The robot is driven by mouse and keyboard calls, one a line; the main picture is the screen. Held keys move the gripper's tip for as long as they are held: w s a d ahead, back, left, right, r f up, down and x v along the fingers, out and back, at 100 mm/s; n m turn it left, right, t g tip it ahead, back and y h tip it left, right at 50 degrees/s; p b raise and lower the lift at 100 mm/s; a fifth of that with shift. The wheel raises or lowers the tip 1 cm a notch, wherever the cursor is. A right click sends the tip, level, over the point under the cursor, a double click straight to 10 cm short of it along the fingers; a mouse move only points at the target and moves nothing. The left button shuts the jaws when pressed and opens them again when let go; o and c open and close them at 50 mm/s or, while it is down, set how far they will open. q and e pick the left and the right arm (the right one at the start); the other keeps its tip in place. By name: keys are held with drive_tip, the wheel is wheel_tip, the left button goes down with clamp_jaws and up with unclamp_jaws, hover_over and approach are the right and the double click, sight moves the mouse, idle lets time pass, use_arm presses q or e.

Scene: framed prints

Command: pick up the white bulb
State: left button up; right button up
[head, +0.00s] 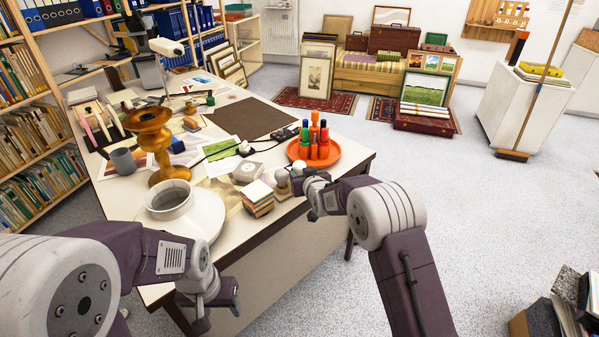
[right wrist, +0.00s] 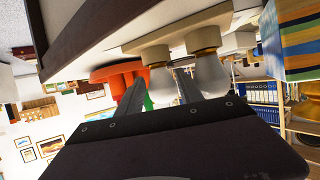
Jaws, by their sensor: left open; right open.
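The right wrist view shows the scene upside down. There, one whitish bulb (right wrist: 160,86) sits between the open fingers of my right gripper (right wrist: 158,92), with no clear contact visible. The other whitish bulb (right wrist: 211,76) is outside the fingers, to the right. I cannot tell their colours apart. My left gripper (head: 212,300) is open and empty, low by the table's near corner.
An orange tray (head: 332,160) with upright coloured bottles stands just behind the bulbs. Open floor (head: 430,190) lies right of the table.

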sight(299, 160)
drive_tip(key=x, duration=0.3)
drive_tip(key=shift+f, duration=0.25)
drive_tip(key=shift+r, duration=0.1)
drive_tip(key=c, duration=0.9)
wheel_tip(299, 160, up, 5)
drive_tip(key=shift+s+f+p, duration=0.1)
drive_tip(key=shift+p, duration=0.5)
drive_tip(key=s+d+r, duration=0.2)
drive_tip(key=s, duration=0.1)
drive_tip(key=s+d+r+p, duration=0.1)
drive_tip(key=s+d+r, duration=0.1)
drive_tip(key=s, duration=0.1)
drive_tip(key=s+d+r, duration=0.2)
drive_tip(key=s+d, duration=0.1)
drive_tip(key=shift+r, duration=0.1)
